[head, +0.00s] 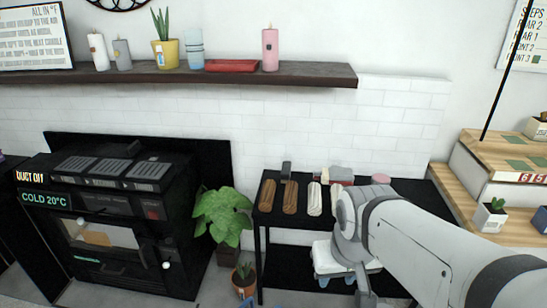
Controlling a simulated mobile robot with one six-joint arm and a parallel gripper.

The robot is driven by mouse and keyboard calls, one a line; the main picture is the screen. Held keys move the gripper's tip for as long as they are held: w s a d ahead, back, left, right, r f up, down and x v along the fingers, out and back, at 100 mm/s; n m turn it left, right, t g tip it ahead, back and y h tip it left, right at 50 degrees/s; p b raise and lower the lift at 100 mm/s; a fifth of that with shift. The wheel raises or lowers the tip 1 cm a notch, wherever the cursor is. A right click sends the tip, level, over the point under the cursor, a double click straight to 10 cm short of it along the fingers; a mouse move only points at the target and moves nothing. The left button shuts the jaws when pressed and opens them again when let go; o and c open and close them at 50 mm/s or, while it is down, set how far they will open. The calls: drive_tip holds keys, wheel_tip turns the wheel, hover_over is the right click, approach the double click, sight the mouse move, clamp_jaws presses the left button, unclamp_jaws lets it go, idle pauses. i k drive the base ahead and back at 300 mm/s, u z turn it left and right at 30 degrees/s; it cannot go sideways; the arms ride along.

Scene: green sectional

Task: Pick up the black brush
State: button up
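I cannot clearly make out a black brush. A small dark upright object (286,169) stands at the back of the black table (375,188); it is too small to tell whether it is the brush. My arm comes in from the right and covers the right part of the table. My gripper (345,285) hangs low in front of the table at the end of the arm. Its fingertips are not clear enough to show whether they are apart or hold something.
Brown rolls (291,196) and a cream roll (314,199) lie on the tabletop. A potted plant (222,215) and a small cactus pot (244,282) stand left of the table. A black oven-like machine (110,225) is farther left. Wooden steps (490,165) rise at right.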

sight(286, 166)
drive_tip(key=u, duration=0.05)
drive_tip(key=i, duration=1.15)
drive_tip(key=z, duration=0.45)
